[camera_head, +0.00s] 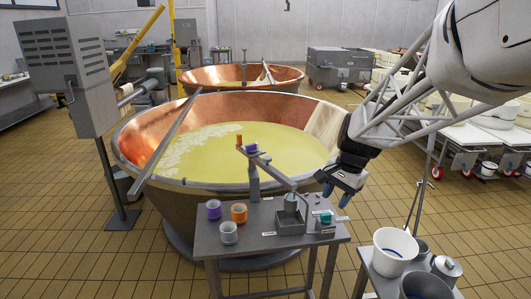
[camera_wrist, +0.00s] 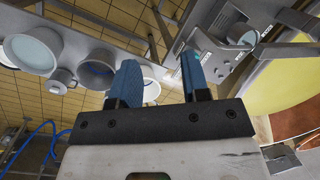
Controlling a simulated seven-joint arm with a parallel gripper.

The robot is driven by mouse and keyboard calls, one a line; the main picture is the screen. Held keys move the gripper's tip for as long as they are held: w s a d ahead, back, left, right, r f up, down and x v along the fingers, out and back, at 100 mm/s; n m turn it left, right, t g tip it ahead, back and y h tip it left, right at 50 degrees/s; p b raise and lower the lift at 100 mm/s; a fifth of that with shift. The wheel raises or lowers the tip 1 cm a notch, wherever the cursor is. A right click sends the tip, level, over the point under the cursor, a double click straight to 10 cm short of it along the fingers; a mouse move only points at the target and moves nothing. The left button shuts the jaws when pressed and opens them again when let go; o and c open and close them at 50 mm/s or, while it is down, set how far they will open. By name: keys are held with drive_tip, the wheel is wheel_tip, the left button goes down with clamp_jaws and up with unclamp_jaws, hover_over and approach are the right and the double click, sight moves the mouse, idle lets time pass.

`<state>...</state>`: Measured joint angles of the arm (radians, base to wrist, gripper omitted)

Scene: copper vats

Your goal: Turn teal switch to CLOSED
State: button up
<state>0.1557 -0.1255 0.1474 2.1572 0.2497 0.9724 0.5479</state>
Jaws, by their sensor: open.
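The teal switch (camera_head: 326,218) sits on a small grey box at the right end of the steel table in the head view. It is small, and I cannot read its labels or tell which position it is in. I cannot clearly make out the teal switch in the wrist view.
The steel table (camera_head: 262,256) carries purple, orange and grey cups at left and a lever post with a purple piece. A copper vat (camera_head: 150,140) of yellow liquid stands behind. A white bucket (camera_head: 393,250) and grey pots stand at right front.

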drive_tip(key=w+d+f+m, duration=0.3)
drive_tip(key=w+f, duration=0.2)
drive_tip(key=w, duration=0.4)
drive_tip(key=m+y, duration=0.2)
drive_tip(key=m, duration=0.2)
approach(328, 214)
drive_tip(key=shift+w+a+f+g, duration=0.25)
drive_tip(key=shift+w+f+g, duration=0.15)
drive_tip(key=shift+f, duration=0.4)
drive_tip(key=shift+x, duration=3.9)
clamp_jaws()
